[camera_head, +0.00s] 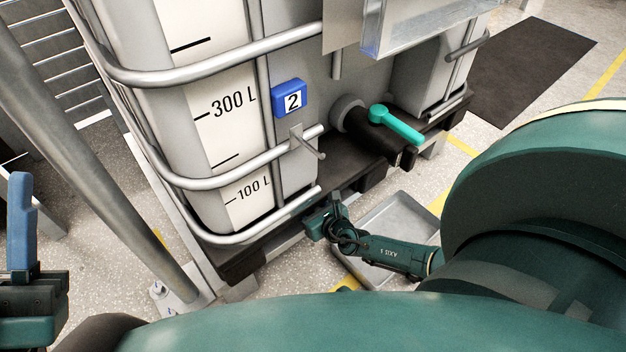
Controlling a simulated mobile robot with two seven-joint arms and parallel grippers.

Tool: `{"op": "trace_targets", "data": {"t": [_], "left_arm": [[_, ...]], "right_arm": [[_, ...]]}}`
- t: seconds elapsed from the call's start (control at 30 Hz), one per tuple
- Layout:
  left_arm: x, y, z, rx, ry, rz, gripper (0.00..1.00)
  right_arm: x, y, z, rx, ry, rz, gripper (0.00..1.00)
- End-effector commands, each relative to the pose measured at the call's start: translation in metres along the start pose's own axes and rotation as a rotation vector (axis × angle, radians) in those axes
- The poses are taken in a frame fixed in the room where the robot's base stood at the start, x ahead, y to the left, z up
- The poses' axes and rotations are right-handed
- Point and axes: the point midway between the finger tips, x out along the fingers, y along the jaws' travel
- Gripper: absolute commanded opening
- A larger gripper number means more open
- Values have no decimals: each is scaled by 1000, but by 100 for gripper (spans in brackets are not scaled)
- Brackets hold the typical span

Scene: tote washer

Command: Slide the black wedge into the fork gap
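The fork gap lies low under the dark pallet (375,172) that carries the large caged tank. My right gripper (328,216) is at the pallet's near side, below the cage's bottom tube, with its arm coming in from the right. Its fingers are small, dark and partly hidden, so I cannot see whether they are open. I cannot make out the black wedge against the dark gripper and pallet. At the left edge, a teal and dark block with an upright blue piece looks like my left gripper (27,270); its fingers do not show clearly.
The tank has a blue "2" plate (291,99) and a black outlet with a turquoise valve handle (395,124). A grey tray (400,222) lies on the floor beside my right gripper. A thick grey post (95,165) stands left. A dark mat (525,65) lies at the back right.

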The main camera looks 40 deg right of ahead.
Motion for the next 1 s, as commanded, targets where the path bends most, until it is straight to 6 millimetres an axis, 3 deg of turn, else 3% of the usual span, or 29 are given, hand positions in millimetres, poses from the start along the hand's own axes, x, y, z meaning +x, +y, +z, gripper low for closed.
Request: {"op": "trace_targets", "data": {"t": [0.2,0.8,0.87,0.9,1.0], "left_arm": [[0,0,0,1,0,0,36],[0,0,0,0,0,0,36],[0,0,0,0,0,0,36],[0,0,0,0,0,0,36],[0,0,0,0,-1,0,36]], "right_arm": [[0,0,0,0,0,0,47],[0,0,0,0,0,0,0],[0,0,0,0,0,0,0],[0,0,0,0,1,0,24],[0,0,0,0,1,0,32]]}}
